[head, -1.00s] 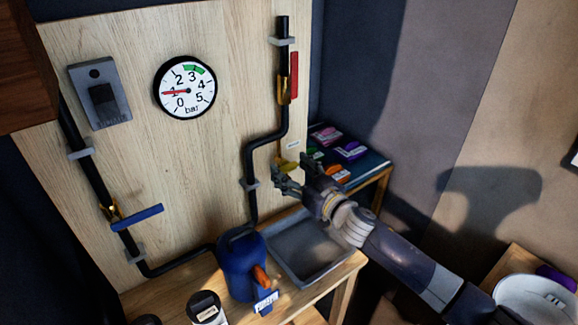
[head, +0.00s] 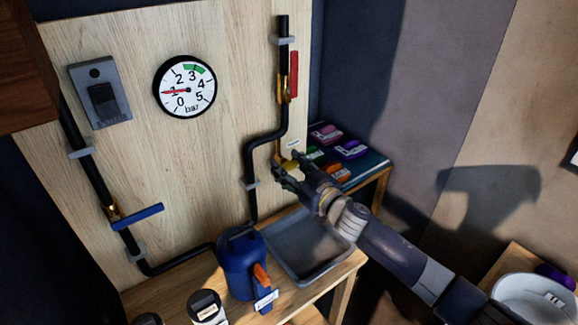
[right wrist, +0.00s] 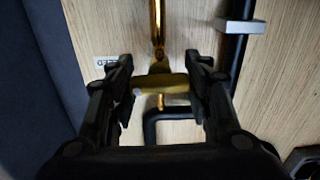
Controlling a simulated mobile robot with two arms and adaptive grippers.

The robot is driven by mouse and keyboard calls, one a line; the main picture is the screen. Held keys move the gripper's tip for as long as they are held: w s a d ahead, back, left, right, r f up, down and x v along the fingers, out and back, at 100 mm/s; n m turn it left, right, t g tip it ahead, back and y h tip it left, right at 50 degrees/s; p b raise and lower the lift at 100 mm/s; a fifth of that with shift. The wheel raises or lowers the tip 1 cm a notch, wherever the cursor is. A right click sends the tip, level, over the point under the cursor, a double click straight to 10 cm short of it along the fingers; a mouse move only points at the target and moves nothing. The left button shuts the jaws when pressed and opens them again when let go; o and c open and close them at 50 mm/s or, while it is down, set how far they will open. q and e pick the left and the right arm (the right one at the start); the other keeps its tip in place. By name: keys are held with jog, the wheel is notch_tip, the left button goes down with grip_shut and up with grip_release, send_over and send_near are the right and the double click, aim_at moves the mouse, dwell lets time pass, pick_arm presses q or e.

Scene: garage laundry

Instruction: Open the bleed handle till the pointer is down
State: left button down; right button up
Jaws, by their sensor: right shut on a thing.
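The yellow bleed handle (right wrist: 160,88) lies between the two dark fingers of my right gripper (right wrist: 160,76), which is shut on it. In the head view the handle (head: 289,165) is a small yellow patch, mostly hidden by my right gripper (head: 287,168). A brass pipe runs to the handle from the valve, and a partly covered label ending in "ED" is beside it. The round gauge (head: 185,87) has a red pointer at about 1 bar, pointing left. My left gripper is not in view.
A red lever (head: 294,75) is on the right pipe and a blue lever (head: 138,216) on the left pipe. A grey tray (head: 300,265) sits below my gripper, beside a blue container (head: 240,265). Colored items lie on a shelf (head: 367,165) behind.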

jog(key=n+p, duration=0.1)
jog(key=n, duration=0.4)
dwell(0.3)
jog(key=o, duration=1.1)
jog(key=v, duration=1.2)
